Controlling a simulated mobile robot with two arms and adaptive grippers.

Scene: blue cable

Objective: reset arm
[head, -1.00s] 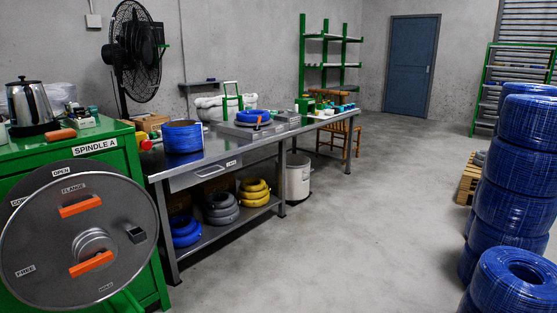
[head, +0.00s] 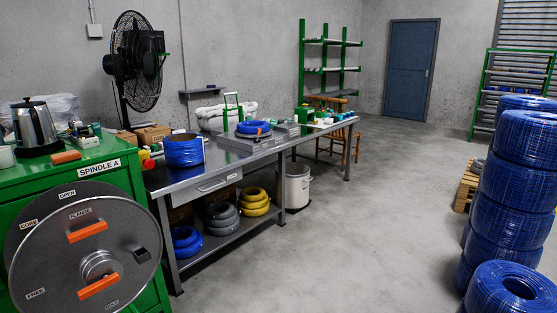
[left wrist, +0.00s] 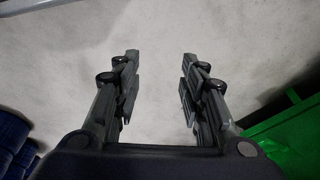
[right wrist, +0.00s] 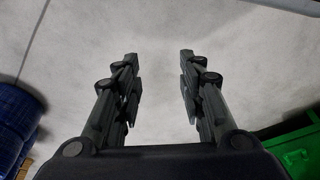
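My left gripper (left wrist: 158,85) is open and empty in the left wrist view, its two fingers apart over bare grey floor. My right gripper (right wrist: 158,85) is also open and empty in the right wrist view, over bare floor. Neither gripper shows in the head view. A coil of blue cable (head: 183,151) stands on the near end of the steel workbench (head: 215,168). Another blue coil (head: 253,128) lies on a grey device farther along the bench. The grey flange disc (head: 60,262) with orange handles is on the front of the green Spindle A cabinet (head: 88,160).
Tall stacks of blue cable coils (head: 508,210) stand at the right, with another coil (head: 503,290) in front. A white bin (head: 297,187) stands beside the bench. A black fan (head: 135,62) is behind it. The floor (head: 350,240) between bench and stacks is clear.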

